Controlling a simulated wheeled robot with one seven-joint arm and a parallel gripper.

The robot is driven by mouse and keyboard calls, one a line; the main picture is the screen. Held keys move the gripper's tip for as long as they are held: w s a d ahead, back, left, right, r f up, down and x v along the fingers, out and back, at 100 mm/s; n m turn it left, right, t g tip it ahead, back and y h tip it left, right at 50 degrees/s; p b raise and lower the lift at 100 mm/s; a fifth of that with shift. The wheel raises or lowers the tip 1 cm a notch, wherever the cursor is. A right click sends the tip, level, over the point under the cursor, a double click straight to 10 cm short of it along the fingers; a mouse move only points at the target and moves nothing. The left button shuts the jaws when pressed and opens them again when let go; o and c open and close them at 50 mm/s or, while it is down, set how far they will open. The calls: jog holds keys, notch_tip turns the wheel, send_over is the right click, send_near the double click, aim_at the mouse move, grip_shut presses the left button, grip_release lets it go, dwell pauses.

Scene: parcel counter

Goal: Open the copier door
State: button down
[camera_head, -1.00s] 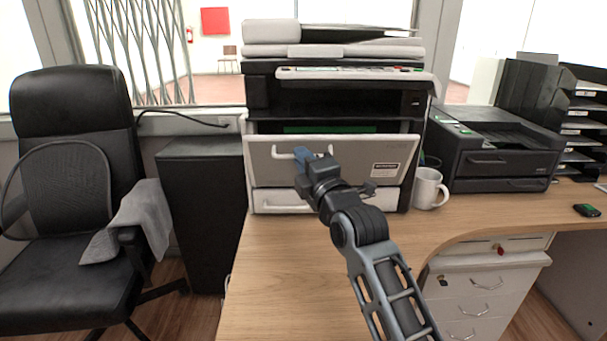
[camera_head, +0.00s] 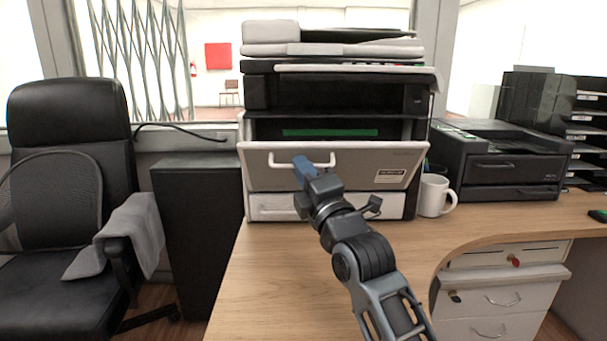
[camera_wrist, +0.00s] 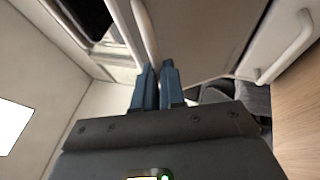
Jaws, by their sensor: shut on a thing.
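The copier (camera_head: 330,40) stands on the wooden counter, straight ahead in the head view. Its pale front door (camera_head: 365,175) is tilted outward at the top, and a dark cavity with a green strip (camera_head: 330,132) shows above it. The door carries a white bar handle (camera_head: 325,164). My gripper (camera_head: 302,168) is shut on this handle, left of the middle of the door. In the wrist view the blue fingers (camera_wrist: 157,80) close around the handle (camera_wrist: 145,30), which runs up between them.
Below the door is a white drawer with its own handle (camera_head: 278,210). A white mug (camera_head: 433,196) stands close to the copier's right side, with a black printer (camera_head: 505,165) beyond it. The counter (camera_head: 290,270) in front is clear. A black chair (camera_head: 70,190) stands left.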

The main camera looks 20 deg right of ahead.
jog(key=shift+d, duration=0.1)
jog(key=c, duration=1.2)
grip_release()
jog(key=shift+c, duration=0.2)
jog(key=b+v, duration=0.1)
jog(key=v, duration=0.6)
jog(key=shift+s, duration=0.4)
jog(key=shift+f, duration=0.2)
jog(key=shift+s+d+f+b, duration=0.3)
jog(key=shift+s+f+b, duration=0.75)
jog(key=shift+b, duration=0.9)
jog(key=shift+s+d+f+b, duration=0.3)
jog(key=shift+s+f+b, duration=0.7)
jog(key=shift+b, duration=0.95)
jog(key=shift+s+d+f+b, duration=0.3)
jog(key=shift+s+f+b, duration=0.45)
jog(key=shift+f+b, duration=0.9)
